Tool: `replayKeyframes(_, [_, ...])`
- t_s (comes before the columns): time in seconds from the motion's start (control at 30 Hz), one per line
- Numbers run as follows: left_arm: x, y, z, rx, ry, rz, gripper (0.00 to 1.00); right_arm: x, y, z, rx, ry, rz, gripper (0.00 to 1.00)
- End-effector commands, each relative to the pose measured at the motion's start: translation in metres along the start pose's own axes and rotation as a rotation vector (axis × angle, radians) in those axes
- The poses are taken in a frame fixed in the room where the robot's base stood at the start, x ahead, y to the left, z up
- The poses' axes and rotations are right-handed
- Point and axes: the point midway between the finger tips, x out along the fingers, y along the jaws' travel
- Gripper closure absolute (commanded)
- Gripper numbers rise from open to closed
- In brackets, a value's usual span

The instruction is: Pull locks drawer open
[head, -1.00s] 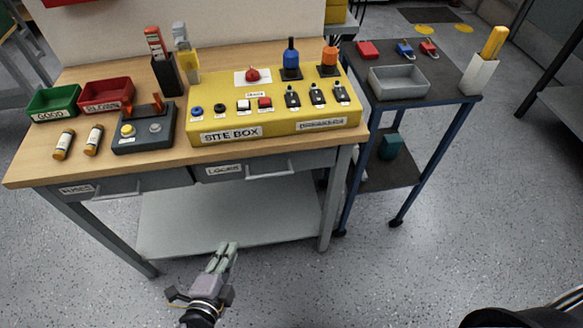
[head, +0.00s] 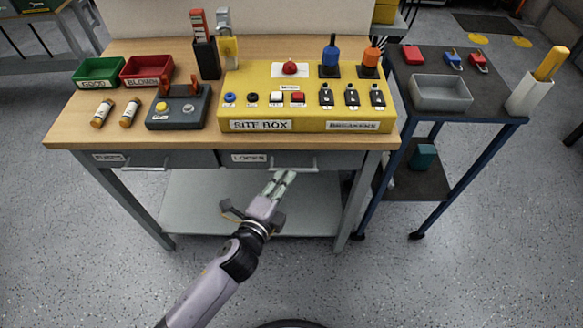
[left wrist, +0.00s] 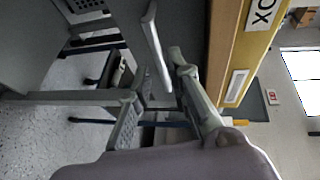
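The locks drawer (head: 233,160) is under the tabletop's front edge, right of the fuses drawer. Its front looks flush with the table, so it looks shut. Its pale bar handle (head: 305,168) sticks out at the right of the label, and a bar handle also shows in the left wrist view (left wrist: 153,35). My left gripper (head: 283,178) is just below and in front of this handle. In the left wrist view its fingers (left wrist: 160,88) are apart, with the bar's end at the gap between them. Contact with the handle is not clear. My right gripper is out of view.
The fuses drawer (head: 126,160) has its own handle on the left. A yellow site box (head: 308,118) stands on the tabletop above. A grey lower shelf (head: 200,215) lies under the drawers. A dark cart (head: 473,90) stands at the right. The floor in front is clear.

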Motion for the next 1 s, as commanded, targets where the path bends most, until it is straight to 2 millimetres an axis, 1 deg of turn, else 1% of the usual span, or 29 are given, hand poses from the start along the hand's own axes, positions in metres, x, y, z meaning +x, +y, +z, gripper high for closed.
replayKeyframes(0.03, [0.011, -0.001, 0.000, -0.001, -0.001, -0.002, 0.82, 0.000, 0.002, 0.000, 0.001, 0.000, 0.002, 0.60])
replayKeyframes(0.1, [0.023, -0.001, 0.000, -0.001, 0.000, -0.002, 0.82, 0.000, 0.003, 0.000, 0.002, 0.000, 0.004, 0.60])
replayKeyframes(0.2, [0.037, 0.000, 0.000, -0.002, 0.000, -0.001, 0.82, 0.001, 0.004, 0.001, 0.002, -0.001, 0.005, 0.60])
replayKeyframes(0.33, [0.047, 0.000, 0.000, -0.002, 0.000, -0.001, 0.82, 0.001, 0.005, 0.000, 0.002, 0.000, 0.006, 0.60])
replayKeyframes(0.47, [0.051, 0.000, 0.000, -0.002, 0.001, 0.000, 0.82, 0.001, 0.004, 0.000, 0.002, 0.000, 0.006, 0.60])
replayKeyframes(0.67, [0.051, 0.000, 0.000, -0.002, 0.001, 0.000, 0.82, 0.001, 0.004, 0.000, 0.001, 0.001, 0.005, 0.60])
replayKeyframes(0.93, [0.051, 0.000, 0.000, -0.002, 0.000, 0.000, 0.98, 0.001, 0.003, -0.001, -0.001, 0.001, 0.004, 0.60])
replayKeyframes(1.0, [0.051, 0.000, 0.000, -0.001, 0.000, 0.000, 1.00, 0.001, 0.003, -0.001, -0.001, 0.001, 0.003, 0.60])
